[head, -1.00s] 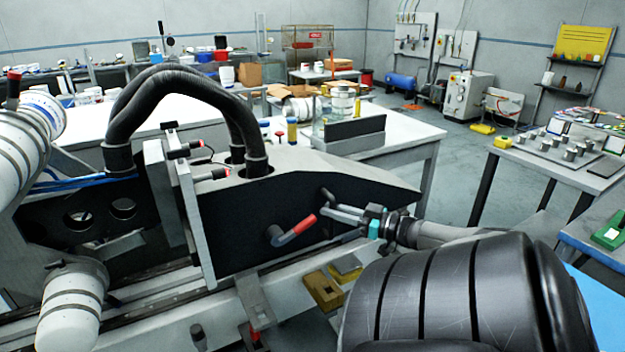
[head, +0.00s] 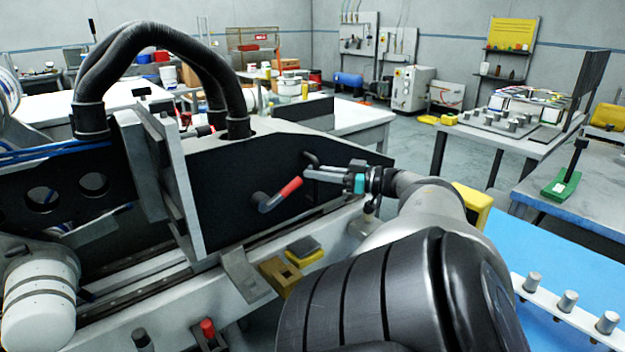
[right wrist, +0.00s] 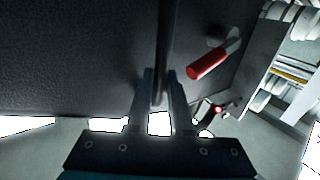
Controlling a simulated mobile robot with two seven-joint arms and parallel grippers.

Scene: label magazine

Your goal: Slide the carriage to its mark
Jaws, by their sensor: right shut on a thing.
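The carriage (head: 235,180) is a dark box with a sloping grey top, standing on a rail (head: 135,295) at the left of the head view. Its dark side fills much of the right wrist view (right wrist: 70,55). A red-ended lever (head: 289,187) sticks out of that side and also shows in the wrist view (right wrist: 207,64). My right gripper (head: 312,173) is at the carriage's side, right of the lever. In the wrist view its fingers (right wrist: 160,95) are shut on a dark upright handle (right wrist: 165,45). My left gripper is out of view. I cannot make out the mark.
Thick black hoses (head: 150,45) arch over the carriage. A yellow block (head: 280,275) sits by the rail's near side, beside a slanted grey bracket (head: 243,270). A blue surface (head: 540,262) with metal pegs lies at lower right. Grey floor shows behind the carriage.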

